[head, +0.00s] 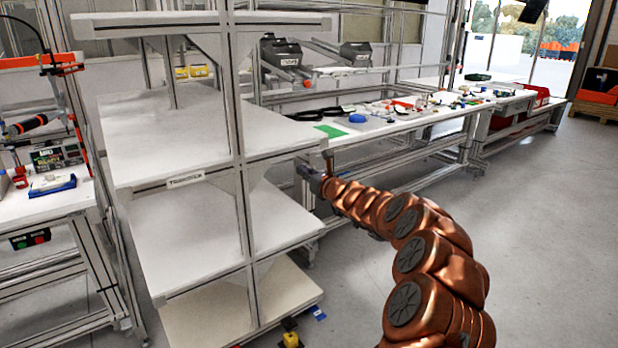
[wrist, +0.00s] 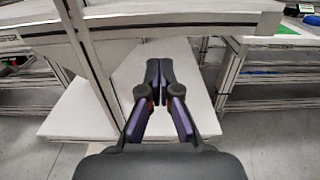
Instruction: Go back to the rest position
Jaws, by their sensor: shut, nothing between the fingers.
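My gripper (wrist: 159,66) is shut and empty in the wrist view, its two dark fingers together. It points toward the white shelves (wrist: 180,75) of a metal rack, with a rack post just left of the fingers. In the head view my copper-coloured arm reaches from the lower right toward the rack, and my gripper (head: 304,170) is small at its far end, beside the rack's right edge. The fingertips are too small to make out there. No helmet shell can be made out for certain.
The shelf rack (head: 185,179) has bare white shelves and stands left of my arm. A long workbench (head: 372,128) with small parts and a green sheet (head: 330,131) runs behind. Another bench (head: 55,205) stands at the left. The grey floor (head: 540,230) on the right is clear.

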